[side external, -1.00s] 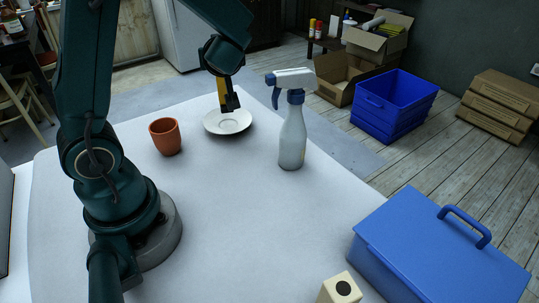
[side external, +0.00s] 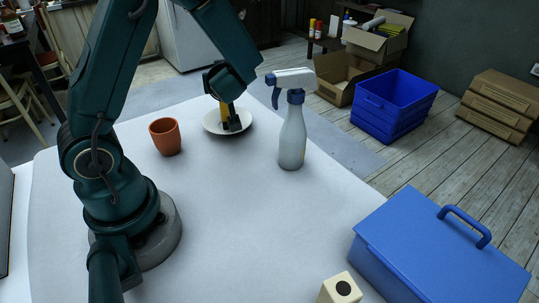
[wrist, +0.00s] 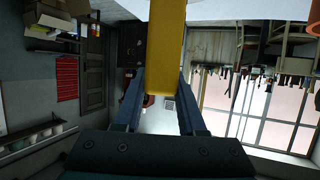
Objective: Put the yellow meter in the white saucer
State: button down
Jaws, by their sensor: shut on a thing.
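The yellow meter (side external: 224,109) is between the fingers of my gripper (side external: 232,122), low over the white saucer (side external: 211,123) at the back of the table. The gripper is shut on the meter and hides part of it. I cannot tell whether the meter touches the saucer. In the wrist view the yellow meter (wrist: 166,45) fills the top middle, between the two dark fingers of my gripper (wrist: 160,82).
A terracotta cup (side external: 165,137) stands left of the saucer. A white spray bottle (side external: 292,138) with a blue trigger stands to its right. A blue toolbox (side external: 425,255) and a cream block (side external: 339,291) with a black dot are at the front right. The table's middle is clear.

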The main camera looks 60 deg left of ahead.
jog(key=shift+c, duration=2.4)
grip_release()
jog(key=shift+f, duration=0.1)
jog(key=shift+r, duration=0.5)
jog(key=s+d+r+m+h, duration=0.2)
jog(key=s+d+m+h, duration=0.4)
jog(key=d, duration=0.5)
jog(key=s+d+r+m+h, duration=0.2)
jog(key=s+d+m+h, duration=0.4)
jog(key=d, duration=0.6)
jog(key=shift+s+d+m+t+h, duration=0.25)
jog(key=shift+s+m+t+h, duration=0.1)
jog(key=shift+m, duration=0.45)
